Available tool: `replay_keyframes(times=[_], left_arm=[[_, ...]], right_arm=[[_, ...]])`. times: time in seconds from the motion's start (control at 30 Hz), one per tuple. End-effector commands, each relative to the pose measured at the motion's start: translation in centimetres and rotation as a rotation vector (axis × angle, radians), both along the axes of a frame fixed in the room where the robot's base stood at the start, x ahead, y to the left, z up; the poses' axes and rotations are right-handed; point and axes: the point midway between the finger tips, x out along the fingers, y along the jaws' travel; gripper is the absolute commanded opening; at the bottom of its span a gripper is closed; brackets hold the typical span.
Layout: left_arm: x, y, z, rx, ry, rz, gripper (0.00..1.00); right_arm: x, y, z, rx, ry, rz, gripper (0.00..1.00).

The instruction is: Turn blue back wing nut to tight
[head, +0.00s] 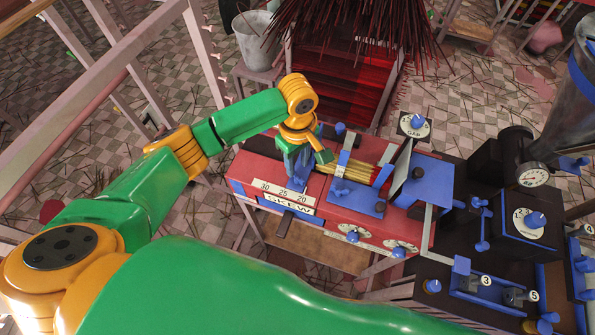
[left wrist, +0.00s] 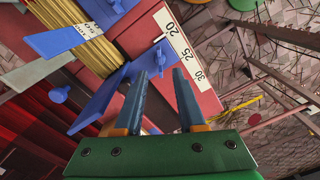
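A blue wing-shaped knob (head: 340,128) stands at the back edge of the red machine, just right of my left gripper; it looks to be the back wing nut. A blue knob (left wrist: 58,94) in the left wrist view seems to be the same one. My left gripper (head: 300,172) hangs over the machine's left part, behind the skew scale (head: 283,196). In the wrist view its two blue-grey fingers (left wrist: 168,72) are apart with nothing between them. Another blue wing piece (left wrist: 158,40) shows beyond the fingertips beside the scale (left wrist: 183,46). My right gripper is not in view.
A bundle of yellow sticks (head: 362,168) lies right of the gripper under a strap. Blue plates and dials surround it. A dark stick bundle (head: 345,25) stands behind, beside a bucket (head: 256,42). A dark panel with knobs (head: 470,215) lies at right.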

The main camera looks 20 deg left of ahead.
Motion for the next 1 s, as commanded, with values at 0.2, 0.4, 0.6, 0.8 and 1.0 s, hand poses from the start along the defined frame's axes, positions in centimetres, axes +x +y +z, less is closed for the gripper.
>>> replay_keyframes(times=[0.2,0.4,0.6,0.8,1.0], left_arm=[[-0.1,0.0,-4.2,0.001,0.001,-0.002,0.39],[0.0,0.0,-5.3,0.000,-0.002,-0.004,0.39],[0.0,0.0,-5.3,0.000,-0.002,-0.005,0.23],[0.0,0.0,-5.3,0.000,-0.002,-0.005,0.00],[0.0,0.0,-5.2,-0.001,-0.002,-0.011,0.00]], right_arm=[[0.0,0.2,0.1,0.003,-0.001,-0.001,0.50],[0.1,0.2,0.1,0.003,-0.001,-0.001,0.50],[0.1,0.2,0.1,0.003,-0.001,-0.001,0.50],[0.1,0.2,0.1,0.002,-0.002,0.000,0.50],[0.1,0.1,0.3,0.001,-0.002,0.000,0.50]])
